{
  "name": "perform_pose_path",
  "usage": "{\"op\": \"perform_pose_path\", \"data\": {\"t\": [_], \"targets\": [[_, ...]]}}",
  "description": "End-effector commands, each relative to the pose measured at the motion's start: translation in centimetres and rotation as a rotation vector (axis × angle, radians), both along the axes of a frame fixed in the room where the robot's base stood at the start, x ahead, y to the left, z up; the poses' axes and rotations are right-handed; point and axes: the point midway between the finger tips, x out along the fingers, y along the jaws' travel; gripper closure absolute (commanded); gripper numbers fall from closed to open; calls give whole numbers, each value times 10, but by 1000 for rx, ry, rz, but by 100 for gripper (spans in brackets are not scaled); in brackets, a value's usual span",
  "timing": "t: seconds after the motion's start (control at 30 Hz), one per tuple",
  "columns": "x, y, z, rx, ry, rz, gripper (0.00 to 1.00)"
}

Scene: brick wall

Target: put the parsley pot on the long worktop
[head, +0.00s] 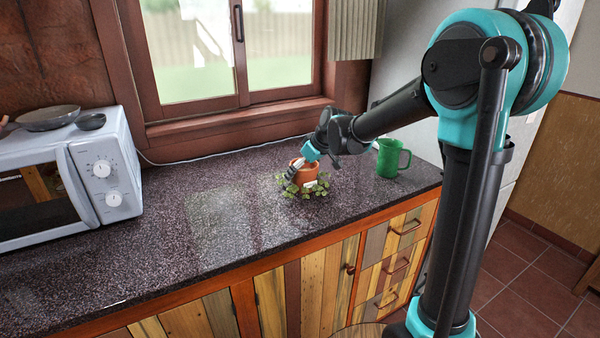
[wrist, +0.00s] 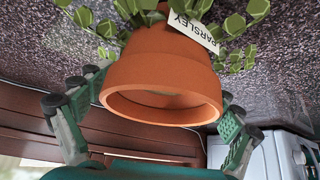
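The parsley pot (head: 306,173) is a terracotta pot with green leaves and a white label. It stands upside down on the long worktop (head: 215,215), leaves against the dark speckled surface and base up. In the wrist view the pot (wrist: 165,75) fills the middle, its hollow base ring facing me and the "PARSLEY" label behind it. My gripper (head: 302,168) is at the pot; in the wrist view its two fingers lie to either side of it. The fingertips are close to the pot's sides, but I cannot tell whether they press on it.
A green mug (head: 390,158) stands to the right of the pot, close to my arm. A white microwave (head: 70,175) with pans on top is at the left. The window (head: 230,50) and its sill are behind. The worktop between microwave and pot is clear.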

Motion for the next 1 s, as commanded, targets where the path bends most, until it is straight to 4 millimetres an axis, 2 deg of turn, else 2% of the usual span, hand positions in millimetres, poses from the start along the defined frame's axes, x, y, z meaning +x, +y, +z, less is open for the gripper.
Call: {"op": "perform_pose_path", "data": {"t": [0.3, 0.47, 0.8, 1.0], "targets": [[0, 0, 1, 0, 0, 0, 5], [-3, -5, 10, 0, 0, -1, 5], [-25, -33, 66, 1, -1, -1, 5], [-35, -47, 92, 0, 0, -1, 5]]}}
